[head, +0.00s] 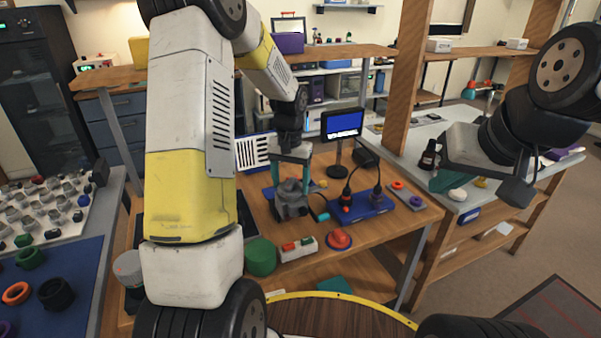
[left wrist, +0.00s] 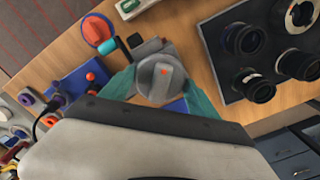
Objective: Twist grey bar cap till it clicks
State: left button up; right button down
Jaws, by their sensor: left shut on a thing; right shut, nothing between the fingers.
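The grey bar cap (left wrist: 160,78) is round, with a raised bar and an orange dot on top. It sits on a grey fixture (head: 291,204) on the wooden bench. My left gripper (left wrist: 161,84) points down over it, with one teal finger on each side, shut on the cap. In the head view my left gripper (head: 290,180) partly hides the cap. Whether the cap is seated to its stop cannot be told. My right gripper (head: 447,182) is at the right, shut and empty, above the grey side table and away from the cap.
A small screen (head: 342,123) stands behind. A dark lens tray (left wrist: 232,70) lies beside it.

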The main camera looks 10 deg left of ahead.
aim_at(291, 181)
pick_arm(q)
jog(key=shift+m, duration=0.6)
jog(key=shift+c, duration=1.4)
jog(key=o, duration=1.7)
notch_tip(291, 181, up, 7)
jog(key=shift+f, duration=0.1)
jog(key=shift+r, duration=0.45)
